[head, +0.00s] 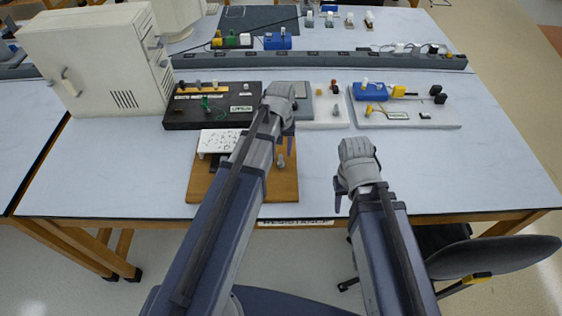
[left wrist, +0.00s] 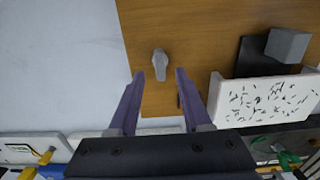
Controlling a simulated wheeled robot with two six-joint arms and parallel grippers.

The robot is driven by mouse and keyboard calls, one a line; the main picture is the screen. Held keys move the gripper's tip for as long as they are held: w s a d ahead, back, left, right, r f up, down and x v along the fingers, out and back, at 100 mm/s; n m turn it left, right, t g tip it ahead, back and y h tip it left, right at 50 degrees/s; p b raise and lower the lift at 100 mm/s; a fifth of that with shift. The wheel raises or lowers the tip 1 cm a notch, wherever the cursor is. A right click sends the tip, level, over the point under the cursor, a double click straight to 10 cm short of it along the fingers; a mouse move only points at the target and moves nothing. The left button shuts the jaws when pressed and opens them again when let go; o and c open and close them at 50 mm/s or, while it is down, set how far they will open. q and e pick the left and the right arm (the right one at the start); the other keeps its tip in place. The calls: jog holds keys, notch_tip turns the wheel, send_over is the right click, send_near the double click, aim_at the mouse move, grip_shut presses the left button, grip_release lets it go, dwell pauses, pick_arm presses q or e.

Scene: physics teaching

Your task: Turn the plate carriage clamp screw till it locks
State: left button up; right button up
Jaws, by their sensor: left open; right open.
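A wooden board (head: 284,187) lies at the table's front edge, carrying a white speckled plate (head: 214,141). The left wrist view also shows the board (left wrist: 205,25), the plate (left wrist: 265,100), a dark strip (left wrist: 252,58) and a grey block (left wrist: 288,44). A small grey winged screw (left wrist: 160,64) stands on the board, apart from the plate. My left gripper (left wrist: 158,75) is open, its purple fingertips either side of the screw in that view; contact cannot be told. In the head view my left gripper (head: 288,142) is above the board's right part. My right gripper (head: 339,196) is open and empty, right of the board.
A black panel (head: 180,118) and white bases with small parts (head: 440,115) stand behind the board. A large cream cabinet (head: 95,60) stands at the left. A long grey rail (head: 320,62) crosses the table behind. The tabletop is clear at front left and front right.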

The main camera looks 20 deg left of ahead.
aim_at(281, 159)
pick_arm(q)
jog(key=shift+f+b, duration=1.45)
jog(key=shift+f, duration=0.5)
jog(key=shift+c, duration=0.4)
grip_shut()
